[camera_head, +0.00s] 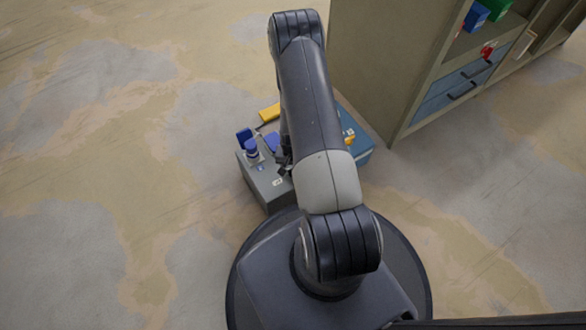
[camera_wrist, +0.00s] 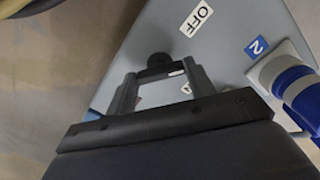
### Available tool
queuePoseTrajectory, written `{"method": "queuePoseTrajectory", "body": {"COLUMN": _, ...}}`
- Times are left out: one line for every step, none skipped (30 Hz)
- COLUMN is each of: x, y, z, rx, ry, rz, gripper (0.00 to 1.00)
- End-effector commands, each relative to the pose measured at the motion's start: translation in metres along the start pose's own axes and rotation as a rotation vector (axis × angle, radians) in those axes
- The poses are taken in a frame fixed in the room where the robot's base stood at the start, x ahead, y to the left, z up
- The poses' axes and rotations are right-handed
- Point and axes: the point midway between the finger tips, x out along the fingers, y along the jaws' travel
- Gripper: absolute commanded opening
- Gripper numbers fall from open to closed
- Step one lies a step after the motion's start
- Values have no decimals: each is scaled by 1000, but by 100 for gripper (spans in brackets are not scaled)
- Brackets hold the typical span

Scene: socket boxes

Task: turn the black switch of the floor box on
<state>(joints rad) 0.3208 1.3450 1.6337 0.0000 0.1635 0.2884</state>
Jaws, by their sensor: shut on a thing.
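The grey floor box (camera_head: 264,190) sits on the floor in front of my base, partly hidden behind my arm in the head view. In the wrist view its grey top (camera_wrist: 232,62) carries a white OFF label (camera_wrist: 197,19) and a blue label marked 2 (camera_wrist: 257,46). The black switch (camera_wrist: 158,61) is a round dark knob at the fingertips of my gripper (camera_wrist: 160,76). My gripper is shut on the knob, with one finger on each side. In the head view my gripper is mostly hidden by my arm, and the switch cannot be made out.
A blue and white socket with plug (camera_wrist: 290,82) stands close to the right of my gripper. A blue box (camera_head: 358,146) stands right of the floor box, and a yellow piece (camera_head: 269,112) lies behind. A shelf unit (camera_head: 385,70) stands at back right. The left floor is clear.

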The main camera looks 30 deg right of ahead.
Motion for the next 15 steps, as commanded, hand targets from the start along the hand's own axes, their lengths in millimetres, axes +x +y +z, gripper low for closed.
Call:
{"method": "queuePoseTrajectory", "body": {"x": 1, "y": 0, "z": -1, "rx": 45, "ry": 2, "rz": -1, "gripper": 28}}
{"method": "queuePoseTrajectory", "body": {"x": 1, "y": 0, "z": -1, "rx": 73, "ry": 2, "rz": -1, "gripper": 28}}
{"method": "queuePoseTrajectory", "body": {"x": 1, "y": 0, "z": -1, "rx": 112, "ry": 2, "rz": -1, "gripper": 28}}
{"method": "queuePoseTrajectory", "body": {"x": 1, "y": 0, "z": -1, "rx": 140, "ry": 2, "rz": -1, "gripper": 28}}
{"method": "queuePoseTrajectory", "body": {"x": 1, "y": 0, "z": -1, "rx": 168, "ry": 2, "rz": -1, "gripper": 28}}
{"method": "queuePoseTrajectory", "body": {"x": 1, "y": 0, "z": -1, "rx": 206, "ry": 2, "rz": -1, "gripper": 28}}
{"method": "queuePoseTrajectory", "body": {"x": 1, "y": 0, "z": -1, "rx": 235, "ry": 2, "rz": -1, "gripper": 28}}
{"method": "queuePoseTrajectory", "body": {"x": 1, "y": 0, "z": -1, "rx": 263, "ry": 2, "rz": -1, "gripper": 28}}
{"method": "queuePoseTrajectory", "body": {"x": 1, "y": 0, "z": -1, "rx": 301, "ry": 2, "rz": -1, "gripper": 28}}
{"method": "queuePoseTrajectory", "body": {"x": 1, "y": 0, "z": -1, "rx": 330, "ry": 3, "rz": -1, "gripper": 28}}
{"method": "queuePoseTrajectory", "body": {"x": 1, "y": 0, "z": -1, "rx": 358, "ry": 3, "rz": -1, "gripper": 28}}
{"method": "queuePoseTrajectory", "body": {"x": 1, "y": 0, "z": -1, "rx": 396, "ry": 3, "rz": -2, "gripper": 28}}
{"method": "queuePoseTrajectory", "body": {"x": 1, "y": 0, "z": -1, "rx": 425, "ry": 3, "rz": -2, "gripper": 28}}
{"method": "queuePoseTrajectory", "body": {"x": 1, "y": 0, "z": -1, "rx": 453, "ry": 3, "rz": -2, "gripper": 28}}
{"method": "queuePoseTrajectory", "body": {"x": 1, "y": 0, "z": -1, "rx": 490, "ry": 3, "rz": -2, "gripper": 28}}
